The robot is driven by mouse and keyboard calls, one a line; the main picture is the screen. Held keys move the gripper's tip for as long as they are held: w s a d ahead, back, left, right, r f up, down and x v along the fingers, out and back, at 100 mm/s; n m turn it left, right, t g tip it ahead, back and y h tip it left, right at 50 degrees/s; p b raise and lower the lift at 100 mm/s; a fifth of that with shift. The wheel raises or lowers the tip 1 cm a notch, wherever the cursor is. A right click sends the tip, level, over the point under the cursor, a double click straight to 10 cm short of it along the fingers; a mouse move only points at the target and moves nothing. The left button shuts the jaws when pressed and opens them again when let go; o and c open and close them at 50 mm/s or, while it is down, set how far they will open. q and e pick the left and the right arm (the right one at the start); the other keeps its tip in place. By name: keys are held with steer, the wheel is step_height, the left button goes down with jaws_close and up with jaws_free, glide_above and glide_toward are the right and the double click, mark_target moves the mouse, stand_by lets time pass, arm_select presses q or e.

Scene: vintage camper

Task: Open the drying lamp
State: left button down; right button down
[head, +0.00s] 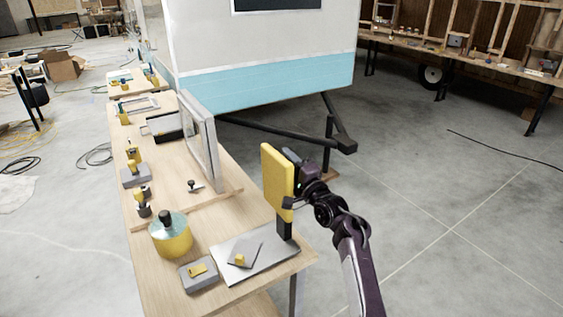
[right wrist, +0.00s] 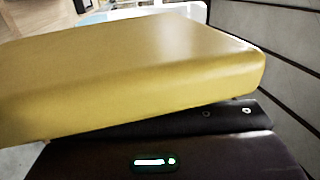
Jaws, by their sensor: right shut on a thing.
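The drying lamp appears to be the upright yellow panel (head: 278,183) on a short black post (head: 284,228) at the near right end of the workbench. The panel also fills much of the right wrist view (right wrist: 130,70), close to the dark hand. My right gripper (head: 292,165) is at the right side of the panel, shut on the lamp. Its fingertips are hidden, so the exact grip point does not show. My left gripper is in neither view.
The wooden workbench (head: 220,205) holds a metal plate (head: 275,262), a yellow can (head: 172,238), a grey block (head: 199,276) and an upright window frame (head: 205,140). A white and blue camper (head: 260,85) stands behind. Concrete floor to the right is mostly clear.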

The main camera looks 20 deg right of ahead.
steer(key=shift+w+d, duration=0.1)
steer(key=shift+d, duration=0.25)
steer(key=c, duration=1.1)
jaws_free()
steer(key=shift+o, duration=0.2)
steer(key=shift+s+d+f, duration=0.1)
steer(key=shift+s+f, duration=0.25)
steer(key=shift+s, duration=0.15)
steer(key=b+v, duration=0.2)
steer(key=v, duration=0.4)
steer(key=shift+s+d, duration=0.15)
steer(key=shift+s, duration=0.2)
